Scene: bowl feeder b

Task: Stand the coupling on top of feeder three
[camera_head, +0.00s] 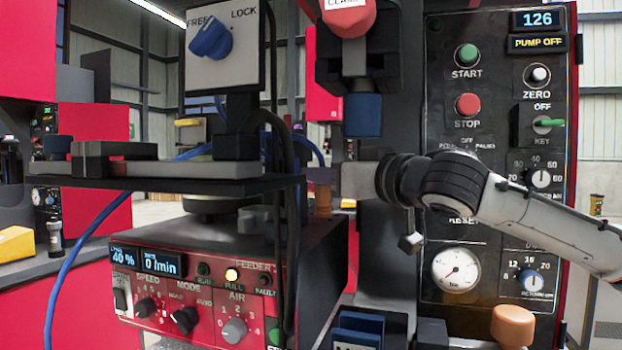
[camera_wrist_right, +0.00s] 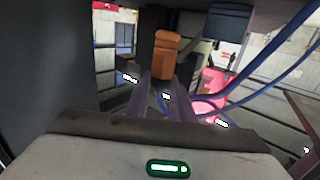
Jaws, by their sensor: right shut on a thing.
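My right gripper (camera_head: 325,178) comes in from the right and is shut on a small orange-brown piece, which I take to be the coupling (camera_head: 323,201). In the right wrist view the coupling (camera_wrist_right: 165,55) stands between the fingertips (camera_wrist_right: 163,88), its stepped end showing. A feeder (camera_head: 190,283) with a red control front, displays and knobs stands at the lower left; its number is not readable. A dark plate (camera_head: 150,183) lies above it, left of my gripper. The coupling is close to the plate's right end; I cannot tell if they touch. My left gripper is out of view.
A black control panel (camera_head: 495,150) with buttons and a gauge stands behind my right arm. A blue-tipped press head (camera_head: 362,115) hangs just above the gripper. A knob box (camera_head: 222,45) stands above the plate. Dark cables and a blue hose (camera_head: 75,240) run nearby.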

